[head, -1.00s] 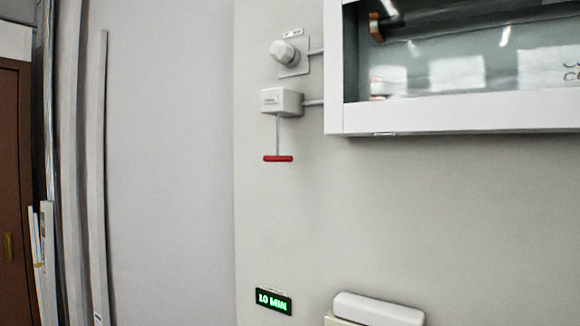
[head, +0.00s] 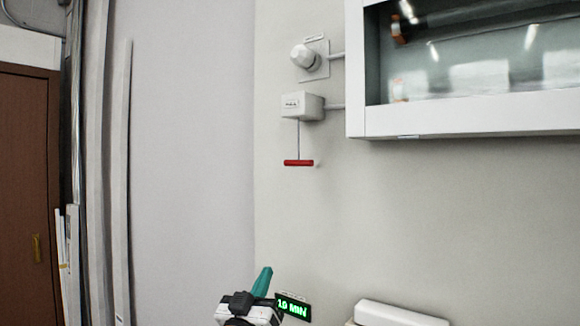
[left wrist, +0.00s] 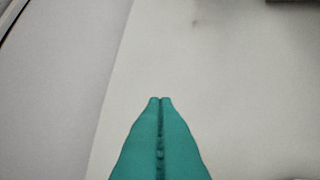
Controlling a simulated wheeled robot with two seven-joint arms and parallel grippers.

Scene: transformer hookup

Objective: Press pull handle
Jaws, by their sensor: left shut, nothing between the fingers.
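The pull handle (head: 299,163) is a red horizontal bar hanging on a thin rod below a small white wall box (head: 302,105) in the head view. My left gripper (head: 263,280) is at the bottom of the head view, well below the handle and a little to its left, with teal fingers pointing up. In the left wrist view its teal fingers (left wrist: 161,100) are closed together with nothing between them. The handle does not show clearly in the left wrist view. My right gripper is not in view.
A white knob (head: 305,58) sits on a plate above the box. A white-framed glass cabinet (head: 440,122) is at the upper right. A green "10 MIN" sign (head: 293,308) is just right of my left gripper. A brown door (head: 28,190) stands at far left. The wall around the handle is clear.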

